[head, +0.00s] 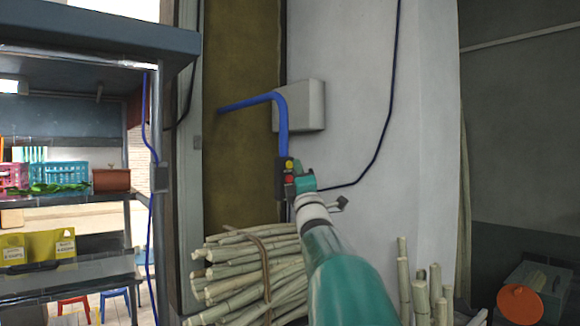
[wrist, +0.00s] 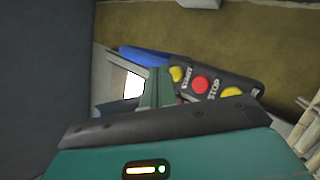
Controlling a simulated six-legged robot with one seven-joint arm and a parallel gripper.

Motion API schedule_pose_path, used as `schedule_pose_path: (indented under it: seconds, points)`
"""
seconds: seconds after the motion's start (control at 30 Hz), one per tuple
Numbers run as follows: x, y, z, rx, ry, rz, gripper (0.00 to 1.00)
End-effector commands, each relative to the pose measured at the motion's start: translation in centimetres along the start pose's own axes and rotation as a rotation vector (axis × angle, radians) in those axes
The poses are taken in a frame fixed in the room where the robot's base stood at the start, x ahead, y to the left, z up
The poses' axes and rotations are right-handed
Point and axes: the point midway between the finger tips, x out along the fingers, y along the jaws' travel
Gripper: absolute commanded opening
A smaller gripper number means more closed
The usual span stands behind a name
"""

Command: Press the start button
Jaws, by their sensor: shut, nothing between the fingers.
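A dark control box (head: 281,180) hangs on the blue pipe in front of the brown wall. In the wrist view the box (wrist: 216,83) carries a yellow button (wrist: 177,73) beside the START label, a red button (wrist: 200,84) beside the STOP label, and another yellow button (wrist: 233,93). My gripper (head: 303,183) is beside the box at its right edge in the head view. In the wrist view my gripper (wrist: 158,88) is shut and empty, with its finger close to the START button's left edge. I cannot tell whether they touch.
The blue pipe (head: 283,125) bends above the box. A grey wall box (head: 304,105) is behind it. Shelves with crates (head: 60,174) are at the left.

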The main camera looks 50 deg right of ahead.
Motion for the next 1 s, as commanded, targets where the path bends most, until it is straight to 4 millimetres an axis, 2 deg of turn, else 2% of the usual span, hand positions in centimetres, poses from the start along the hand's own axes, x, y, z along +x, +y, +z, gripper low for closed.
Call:
schedule_pose_path:
  seconds: [1.0]
  points:
    - [0.67,-0.48,-0.48,0.000,0.000,0.000,0.00]
